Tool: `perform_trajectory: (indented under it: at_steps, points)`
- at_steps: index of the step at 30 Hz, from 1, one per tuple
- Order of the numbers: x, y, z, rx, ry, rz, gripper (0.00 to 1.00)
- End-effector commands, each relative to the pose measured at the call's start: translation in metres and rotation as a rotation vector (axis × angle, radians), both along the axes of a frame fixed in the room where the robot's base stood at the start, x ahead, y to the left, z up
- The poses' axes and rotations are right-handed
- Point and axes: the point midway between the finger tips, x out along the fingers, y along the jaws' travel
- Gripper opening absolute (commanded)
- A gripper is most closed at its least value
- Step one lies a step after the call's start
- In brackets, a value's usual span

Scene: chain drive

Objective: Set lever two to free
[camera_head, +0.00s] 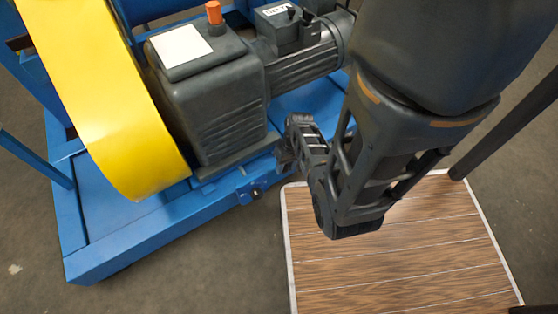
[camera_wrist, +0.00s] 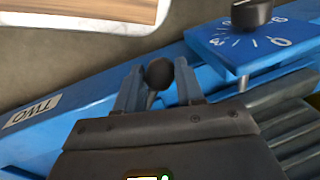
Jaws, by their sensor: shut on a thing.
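My gripper (camera_wrist: 158,82) is shut on lever two, whose round dark knob (camera_wrist: 158,73) sits between its two blue fingers in the wrist view. The lever's stem runs down between the fingers and is mostly hidden. A white label reading TWO (camera_wrist: 32,110) lies on the blue frame to the left, upside down in this view. In the head view my gripper (camera_head: 284,156) reaches the blue frame's edge beside the dark motor unit, and the lever is hidden behind it. I see no free or locked marking, so the lever's setting cannot be told.
A blue dial plate (camera_wrist: 238,42) with numbers and a black knob (camera_wrist: 251,14) stands close to the right of my gripper in the wrist view. The dark gearbox (camera_head: 212,95) and yellow guard (camera_head: 100,95) stand left. A wood-topped surface (camera_head: 400,260) lies below my arm.

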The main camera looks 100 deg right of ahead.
Motion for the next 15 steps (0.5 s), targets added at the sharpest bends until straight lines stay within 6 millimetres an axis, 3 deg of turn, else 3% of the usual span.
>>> perform_trajectory:
  at_steps: [15]
  points:
    - [-0.035,-0.002,-0.002,0.001,-0.001,0.468,0.0]
